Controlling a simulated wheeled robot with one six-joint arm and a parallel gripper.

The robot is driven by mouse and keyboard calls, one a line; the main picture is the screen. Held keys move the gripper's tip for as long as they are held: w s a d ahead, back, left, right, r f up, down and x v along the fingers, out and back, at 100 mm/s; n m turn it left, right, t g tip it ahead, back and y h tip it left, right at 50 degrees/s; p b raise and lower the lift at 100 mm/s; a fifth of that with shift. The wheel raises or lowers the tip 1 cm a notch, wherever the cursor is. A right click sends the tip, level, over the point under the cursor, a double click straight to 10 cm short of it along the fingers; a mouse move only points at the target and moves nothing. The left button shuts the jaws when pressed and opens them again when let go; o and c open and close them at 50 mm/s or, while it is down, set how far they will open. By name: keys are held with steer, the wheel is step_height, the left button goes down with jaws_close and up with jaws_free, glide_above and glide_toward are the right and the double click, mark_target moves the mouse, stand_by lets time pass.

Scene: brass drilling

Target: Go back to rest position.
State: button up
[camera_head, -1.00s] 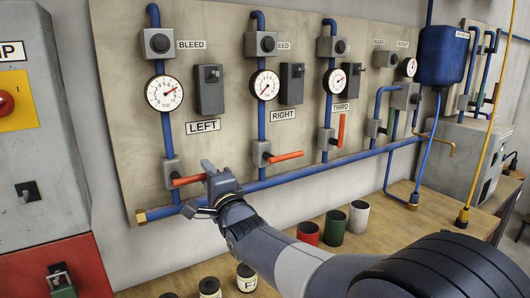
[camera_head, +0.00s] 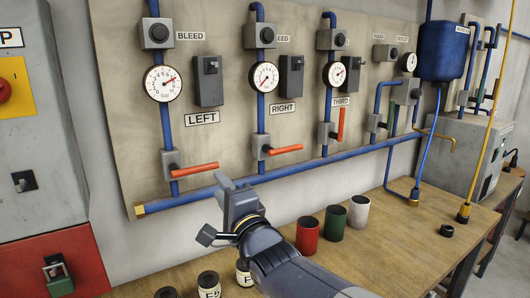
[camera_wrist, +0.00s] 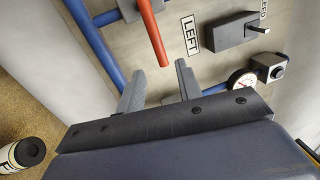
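My gripper (camera_head: 230,187) is in front of the lower part of the panel, below and to the right of the left red valve handle (camera_head: 195,169). In the wrist view my gripper (camera_wrist: 159,70) has its two fingers apart with nothing between them. The left handle (camera_wrist: 151,32) lies beyond the fingertips there, apart from them. In the head view this handle points right, nearly level, under the LEFT label (camera_head: 202,118). The right handle (camera_head: 285,150) is also nearly level, and the third handle (camera_head: 340,125) stands upright.
The panel (camera_head: 222,145) carries blue pipes and gauges. Below it, the wooden bench (camera_head: 385,255) holds a red can (camera_head: 307,236), a green can (camera_head: 335,223), a white can (camera_head: 359,212) and several dark-topped cylinders (camera_head: 209,285). A grey cabinet (camera_head: 40,150) stands at left.

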mark_target(208, 167)
steer(key=p+x, duration=0.1)
steer(key=x, duration=0.4)
steer(key=p+x, duration=0.1)
steer(key=x, duration=0.3)
steer(key=shift+w+a+r+p, duration=0.2)
steer(key=shift+w+r+p, duration=0.1)
steer(key=shift+p, duration=0.1)
steer(key=shift+s+r+n+y+p, duration=0.15)
steer(key=shift+r+n+y+p, duration=0.15)
steer(key=shift+n+p, duration=0.45)
steer(key=shift+f+n, duration=0.1)
steer(key=shift+n, duration=0.35)
steer(key=shift+d, duration=0.1)
